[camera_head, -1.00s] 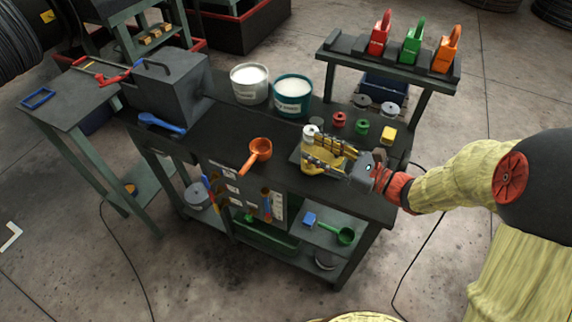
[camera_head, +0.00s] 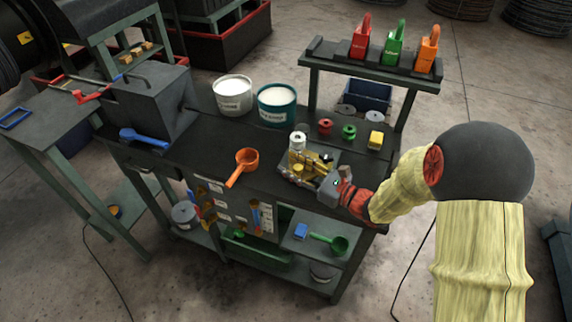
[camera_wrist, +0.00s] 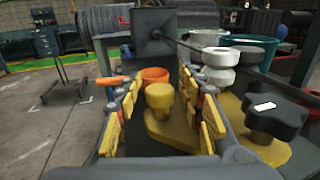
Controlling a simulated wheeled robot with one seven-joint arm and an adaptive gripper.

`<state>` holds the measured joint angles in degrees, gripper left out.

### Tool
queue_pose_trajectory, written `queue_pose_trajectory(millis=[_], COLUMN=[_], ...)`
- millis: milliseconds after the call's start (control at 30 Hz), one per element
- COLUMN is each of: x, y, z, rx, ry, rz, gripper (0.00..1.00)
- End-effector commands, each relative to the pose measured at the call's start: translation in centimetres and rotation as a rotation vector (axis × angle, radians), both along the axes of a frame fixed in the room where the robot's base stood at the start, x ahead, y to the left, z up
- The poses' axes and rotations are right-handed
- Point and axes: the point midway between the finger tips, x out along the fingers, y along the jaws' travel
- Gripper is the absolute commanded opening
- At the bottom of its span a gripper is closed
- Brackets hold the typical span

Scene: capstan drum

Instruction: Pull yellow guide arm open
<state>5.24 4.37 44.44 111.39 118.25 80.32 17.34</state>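The yellow guide arm (camera_wrist: 175,132) is a flat yellow piece with a round upright knob (camera_wrist: 158,97), low on the capstan fixture. The knob also shows in the head view (camera_head: 298,168). My gripper (camera_wrist: 163,80) is open, its yellow-padded fingers spread on either side of the knob, with visible gaps. I cannot tell whether either finger touches the guide arm. In the head view my gripper (camera_head: 316,163) reaches over the fixture from the right. A white spool-like drum (camera_wrist: 220,65) stands upright behind and right of the knob. A black lobed knob (camera_wrist: 275,117) sits on yellow metal at right.
An orange ladle (camera_head: 246,160) lies left of the fixture on the dark bench (camera_head: 200,150). White (camera_head: 232,96) and teal (camera_head: 277,105) buckets stand behind. Red (camera_head: 325,126) and green (camera_head: 349,132) spools and a yellow block (camera_head: 375,139) lie at the back right.

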Motion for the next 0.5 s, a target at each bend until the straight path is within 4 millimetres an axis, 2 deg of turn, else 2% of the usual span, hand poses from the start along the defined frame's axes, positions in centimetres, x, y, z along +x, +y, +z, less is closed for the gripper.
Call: queue_pose_trajectory(millis=[200, 500], x=[1.1, 1.3], y=[1.6, 1.8], z=[0.0, 0.0], rx=[0.000, 0.000], ry=[0.000, 0.000], rz=[0.002, 0.000], gripper=[0.39, 0.39])
